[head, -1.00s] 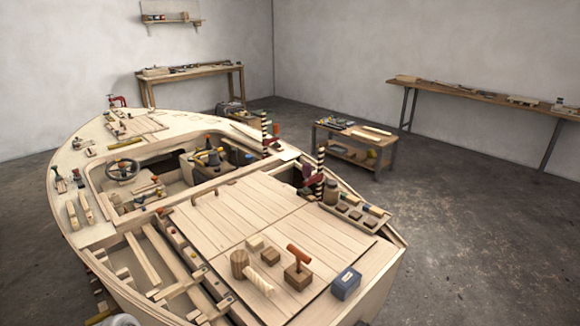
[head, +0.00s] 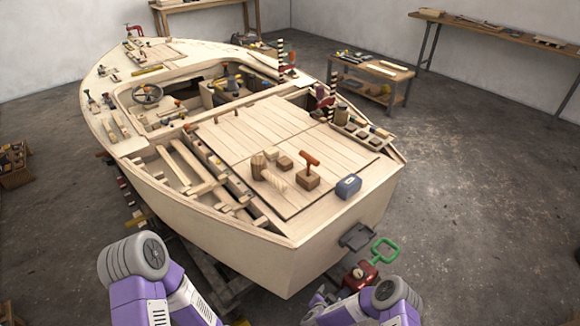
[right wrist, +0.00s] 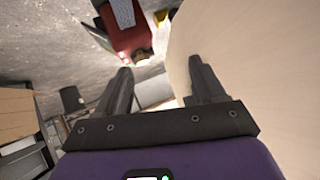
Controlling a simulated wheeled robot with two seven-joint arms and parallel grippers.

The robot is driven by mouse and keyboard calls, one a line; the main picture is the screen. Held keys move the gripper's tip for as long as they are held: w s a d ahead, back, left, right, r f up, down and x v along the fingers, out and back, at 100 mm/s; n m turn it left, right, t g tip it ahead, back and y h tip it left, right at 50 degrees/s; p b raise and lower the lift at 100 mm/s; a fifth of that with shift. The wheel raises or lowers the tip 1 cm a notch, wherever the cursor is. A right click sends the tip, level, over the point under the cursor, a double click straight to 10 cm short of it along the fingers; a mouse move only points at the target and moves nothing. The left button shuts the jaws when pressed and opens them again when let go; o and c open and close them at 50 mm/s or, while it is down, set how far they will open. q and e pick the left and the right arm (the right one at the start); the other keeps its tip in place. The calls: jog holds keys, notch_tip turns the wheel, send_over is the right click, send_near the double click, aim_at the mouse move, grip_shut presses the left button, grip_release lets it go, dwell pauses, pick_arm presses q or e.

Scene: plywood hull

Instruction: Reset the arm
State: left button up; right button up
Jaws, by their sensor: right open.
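My right gripper (right wrist: 160,82) shows in the right wrist view with its two dark fingers spread apart and nothing between them. The pale plywood hull (right wrist: 260,70) fills the right of that view, close beside the right finger. In the head view my right arm (head: 392,300) is low, in front of the hull's near end (head: 330,240). My left arm (head: 150,285) is bent at the lower left. The left gripper is out of view.
A red object (head: 360,278) with a green handle (head: 384,250) is near the hull's near end, close to my right arm. A blue-grey box (head: 348,186) and several wooden blocks sit on the deck. Bare floor (head: 480,230) lies to the right.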

jog(key=s+a+r+n+g+y, duration=0.1)
jog(key=s+r+n+g+y, duration=0.1)
jog(key=s, duration=0.6)
jog(key=s+a+r+n+g+y+p, duration=0.1)
jog(key=s+a+r+n+g+y, duration=0.1)
jog(key=s+r, duration=0.5)
jog(key=s+a+r+n+g+y, duration=0.2)
jog(key=s+r+g+y, duration=0.2)
jog(key=s, duration=0.5)
jog(key=shift+s+r+g+y+p, duration=0.2)
jog(key=shift+g+y+p, duration=0.1)
jog(key=shift+g+p, duration=0.15)
